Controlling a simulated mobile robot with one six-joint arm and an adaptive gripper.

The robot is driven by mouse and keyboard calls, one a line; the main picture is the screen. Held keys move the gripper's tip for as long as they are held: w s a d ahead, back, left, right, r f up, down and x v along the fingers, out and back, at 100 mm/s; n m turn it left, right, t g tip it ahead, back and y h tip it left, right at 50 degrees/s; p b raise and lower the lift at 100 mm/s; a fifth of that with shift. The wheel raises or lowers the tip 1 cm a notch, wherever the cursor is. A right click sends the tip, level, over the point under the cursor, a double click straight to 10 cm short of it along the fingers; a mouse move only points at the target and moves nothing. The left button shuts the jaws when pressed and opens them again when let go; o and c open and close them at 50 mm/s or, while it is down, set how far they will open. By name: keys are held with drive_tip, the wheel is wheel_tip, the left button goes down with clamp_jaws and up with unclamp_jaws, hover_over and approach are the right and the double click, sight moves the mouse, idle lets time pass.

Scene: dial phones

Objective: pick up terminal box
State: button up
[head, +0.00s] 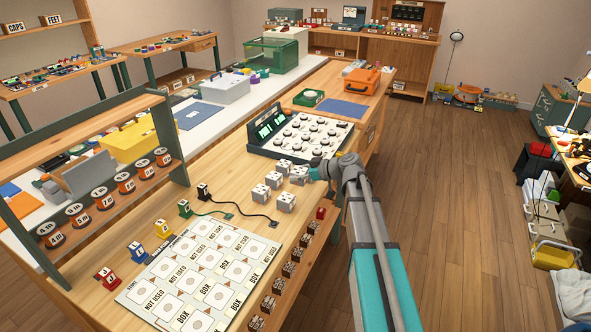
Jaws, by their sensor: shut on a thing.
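Several small grey terminal boxes with dark marks on their faces stand grouped on the wooden bench in the head view. One terminal box (299,175) is at the right of the group, at the tips of my gripper (311,171). My gripper reaches in from the right and is shut on this box. The picture is too small to show whether the box is clear of the bench. The other terminal boxes, such as the front one (285,203), the left one (261,193) and the back one (284,167), stand close beside it.
A dial panel (302,135) stands just behind the boxes. A printed board (205,275) lies in front, with a black plug (203,191) and cable (247,214) between. A red block (321,212) sits at the bench's right edge. A shelf rack (105,190) stands at left.

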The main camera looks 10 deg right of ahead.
drive_tip(key=s+d+r+p, duration=0.1)
drive_tip(key=s+r+p, duration=0.3)
drive_tip(key=s, duration=0.5)
drive_tip(key=shift+s+d+r, duration=0.2)
drive_tip(key=shift+s+r, duration=0.1)
drive_tip(key=shift+r, duration=0.15)
